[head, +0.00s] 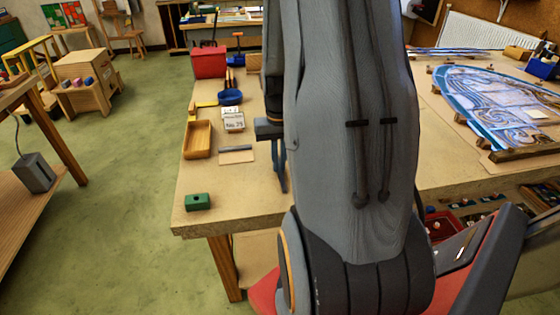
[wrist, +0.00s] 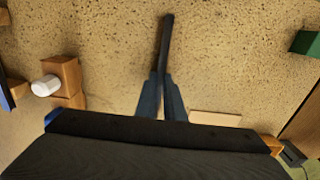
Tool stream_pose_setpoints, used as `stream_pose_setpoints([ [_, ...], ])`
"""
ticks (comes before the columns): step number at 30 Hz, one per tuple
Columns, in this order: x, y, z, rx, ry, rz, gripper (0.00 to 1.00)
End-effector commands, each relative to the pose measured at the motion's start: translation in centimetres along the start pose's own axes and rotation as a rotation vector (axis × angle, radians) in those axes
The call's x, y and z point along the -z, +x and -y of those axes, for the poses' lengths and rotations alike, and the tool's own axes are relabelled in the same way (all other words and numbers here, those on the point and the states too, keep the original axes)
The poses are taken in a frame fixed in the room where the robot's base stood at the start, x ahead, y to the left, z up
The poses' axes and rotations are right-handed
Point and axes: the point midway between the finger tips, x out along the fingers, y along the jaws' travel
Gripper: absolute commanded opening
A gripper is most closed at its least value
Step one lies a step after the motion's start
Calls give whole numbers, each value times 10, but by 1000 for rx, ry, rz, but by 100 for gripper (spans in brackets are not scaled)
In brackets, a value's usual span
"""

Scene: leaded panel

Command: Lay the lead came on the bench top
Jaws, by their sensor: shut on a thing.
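The lead came (wrist: 166,42) is a thin, straight, dark grey bar in the wrist view. My gripper (wrist: 161,82) is shut on it, and its free length runs from between the fingers towards the top of that view. Speckled tan bench top (wrist: 90,45) lies behind it. I cannot tell whether the came touches the bench. In the head view my gripper (head: 281,187) points down over the left part of the bench top (head: 248,195), partly hidden by my arm. The came is not clearly seen there.
A green block (head: 197,202) sits near the front left corner. A wooden tray (head: 197,140), a pale card with a grey strip (head: 236,150), a label block (head: 233,121) and a red box (head: 209,62) stand left of my arm. The leaded panel (head: 505,110) lies right.

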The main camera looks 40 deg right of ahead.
Motion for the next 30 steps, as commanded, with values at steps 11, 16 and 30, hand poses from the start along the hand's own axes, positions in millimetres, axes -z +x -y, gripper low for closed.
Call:
stream_pose_setpoints([
  [11, 0, 3, 0, 0, 1, 0, 29],
  [16, 0, 3, 0, 0, 1, 0, 30],
  [30, 0, 3, 0, 0, 1, 0, 51],
])
